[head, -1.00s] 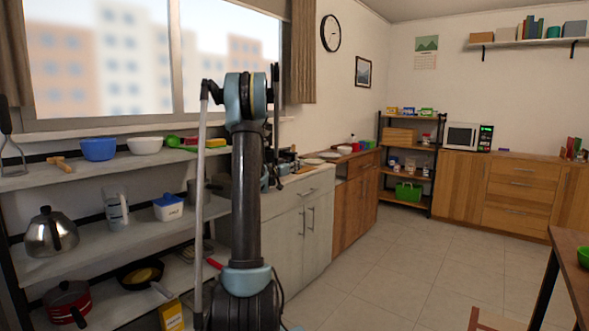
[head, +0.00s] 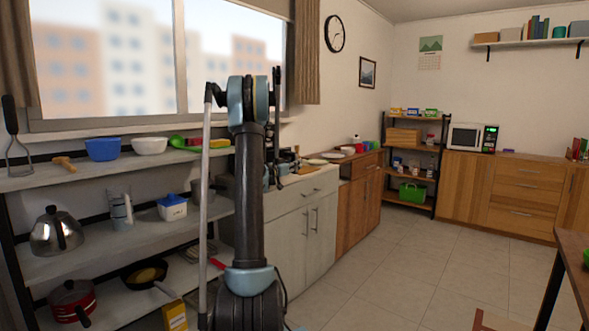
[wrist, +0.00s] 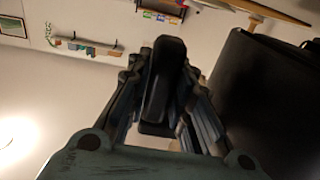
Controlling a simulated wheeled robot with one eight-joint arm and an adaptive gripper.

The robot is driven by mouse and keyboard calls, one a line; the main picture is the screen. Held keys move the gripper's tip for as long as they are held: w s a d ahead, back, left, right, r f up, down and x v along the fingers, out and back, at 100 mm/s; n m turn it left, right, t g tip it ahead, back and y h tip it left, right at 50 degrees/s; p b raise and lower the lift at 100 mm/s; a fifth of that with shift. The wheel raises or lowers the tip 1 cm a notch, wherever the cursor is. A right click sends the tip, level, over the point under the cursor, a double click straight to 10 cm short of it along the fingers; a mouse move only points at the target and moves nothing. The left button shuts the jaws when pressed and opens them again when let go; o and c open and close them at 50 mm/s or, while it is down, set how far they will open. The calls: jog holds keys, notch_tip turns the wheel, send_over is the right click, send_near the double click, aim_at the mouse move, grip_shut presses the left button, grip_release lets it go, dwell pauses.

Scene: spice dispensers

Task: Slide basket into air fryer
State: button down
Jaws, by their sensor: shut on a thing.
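My gripper (wrist: 158,105) is shut on a dark, handle-like piece (wrist: 168,60) in the wrist view, which I take to be the basket's handle. A large, smooth black curved body (wrist: 265,100) fills the right of the wrist view, close beside the fingers. I cannot tell whether it is the basket or the air fryer. In the head view my arm stands upright in the middle and the gripper cannot be made out. No air fryer can be clearly identified there.
A shelf unit (head: 100,272) at the left holds a kettle (head: 56,232), a red pot (head: 72,300) and bowls. White cabinets (head: 300,238) stand behind my arm. A microwave (head: 466,137) sits on the far wooden counter.

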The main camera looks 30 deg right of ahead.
jog(key=shift+w+a, duration=0.25)
jog(key=shift+w, duration=0.3)
jog(key=shift+w+a, duration=0.2)
jog(key=shift+w, duration=0.3)
jog(key=shift+f, duration=0.45)
dwell(0.5)
jog(key=shift+w+a, duration=0.35)
jog(key=shift+w, duration=0.6)
jog(key=shift+w+a, duration=0.4)
jog(key=shift+w, duration=0.5)
jog(key=shift+w+a, duration=0.35)
jog(key=shift+w, duration=0.6)
dwell(0.7)
jog(key=c, duration=1.3)
grip_release()
jog(key=shift+c, duration=0.2)
jog(key=shift+v, duration=4.5)
